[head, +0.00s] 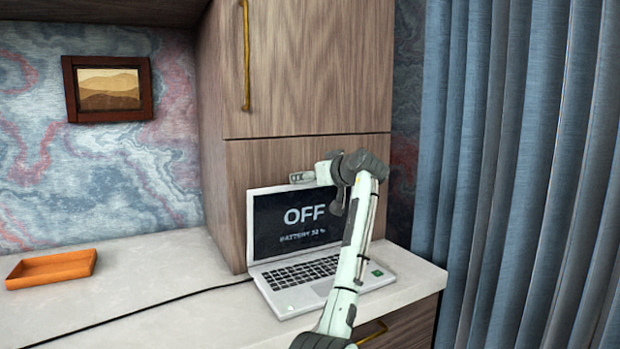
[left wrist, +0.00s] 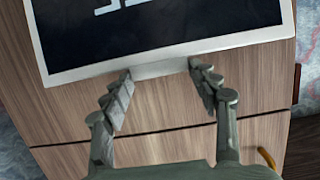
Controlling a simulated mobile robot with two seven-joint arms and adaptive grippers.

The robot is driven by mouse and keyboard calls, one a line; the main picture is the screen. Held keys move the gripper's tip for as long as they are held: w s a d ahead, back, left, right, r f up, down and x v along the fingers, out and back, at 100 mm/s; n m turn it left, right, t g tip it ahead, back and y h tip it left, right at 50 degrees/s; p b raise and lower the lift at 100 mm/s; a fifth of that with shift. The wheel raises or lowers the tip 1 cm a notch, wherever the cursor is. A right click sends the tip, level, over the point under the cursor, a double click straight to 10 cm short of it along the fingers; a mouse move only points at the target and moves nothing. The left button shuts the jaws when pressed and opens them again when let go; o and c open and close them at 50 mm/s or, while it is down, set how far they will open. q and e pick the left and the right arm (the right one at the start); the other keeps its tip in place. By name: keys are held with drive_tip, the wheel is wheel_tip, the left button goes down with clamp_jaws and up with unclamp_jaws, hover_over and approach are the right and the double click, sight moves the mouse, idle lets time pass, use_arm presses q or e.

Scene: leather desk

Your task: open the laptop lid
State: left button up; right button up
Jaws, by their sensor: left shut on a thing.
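The laptop (head: 297,240) stands on the pale countertop with its lid (head: 290,222) raised upright. Its screen is lit and reads "OFF" and "BATTERY 32 %". The keyboard (head: 300,272) faces up and is uncovered. My left gripper (head: 302,177) is at the top edge of the lid, shut on it. In the left wrist view the fingers (left wrist: 160,69) sit apart at the lid's pale top rim, with the dark screen beyond. My arm hides the right part of the screen and some of the base. My right gripper is not in view.
A wooden cabinet (head: 300,70) with a brass handle rises directly behind the laptop. Blue curtains (head: 530,170) hang at the right. An orange tray (head: 50,269) lies at the left. A black cable (head: 150,308) crosses the countertop (head: 190,325), otherwise clear there.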

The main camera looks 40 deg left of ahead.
use_arm(q)
drive_tip(key=shift+a+r, duration=0.1)
drive_tip(key=shift+r, duration=0.2)
drive_tip(key=o, duration=1.6)
drive_tip(key=shift+s, duration=0.1)
drive_tip(key=shift+o, duration=0.5)
drive_tip(key=shift+f, duration=0.15)
drive_tip(key=v, duration=1.2)
